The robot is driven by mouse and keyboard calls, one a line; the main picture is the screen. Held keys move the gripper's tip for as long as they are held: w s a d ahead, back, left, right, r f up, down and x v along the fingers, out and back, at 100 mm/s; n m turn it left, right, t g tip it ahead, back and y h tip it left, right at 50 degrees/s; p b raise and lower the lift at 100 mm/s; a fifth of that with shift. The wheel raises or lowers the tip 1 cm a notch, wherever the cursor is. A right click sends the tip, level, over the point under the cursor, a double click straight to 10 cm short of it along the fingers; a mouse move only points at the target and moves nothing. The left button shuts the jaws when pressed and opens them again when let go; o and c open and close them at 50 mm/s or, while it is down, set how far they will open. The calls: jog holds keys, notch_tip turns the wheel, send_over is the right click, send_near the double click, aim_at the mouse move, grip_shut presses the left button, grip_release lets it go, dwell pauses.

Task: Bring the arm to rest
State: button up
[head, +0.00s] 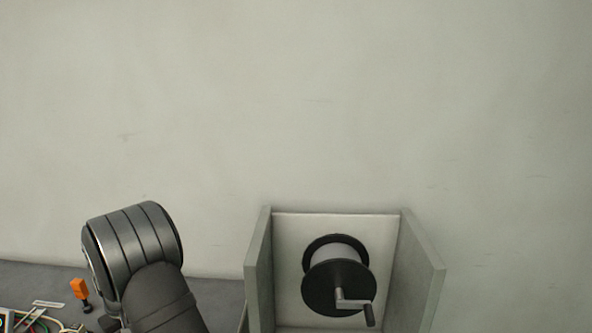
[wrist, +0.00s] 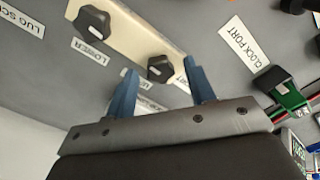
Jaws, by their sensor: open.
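My gripper (wrist: 160,66) shows in the wrist view with its two blue fingers spread apart and nothing held between them. Beyond the fingers is a pale plate with two black knobs. One knob (wrist: 159,68) appears between the fingertips in the picture; I cannot tell how far away it is. The other knob (wrist: 92,23) is at the upper left, clear of the fingers. In the head view only dark links of my arm (head: 140,255) show at the lower left, and the gripper is out of sight.
A black reel with a crank (head: 340,288) sits inside a grey-walled bay (head: 258,270), right of my arm. An orange-topped part (head: 79,289) and loose wires (head: 40,318) lie left. A green connector (wrist: 283,92) is right in the wrist view. The wall above is bare.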

jog(key=n, duration=0.6)
jog(key=shift+n, duration=0.3)
dwell(1.6)
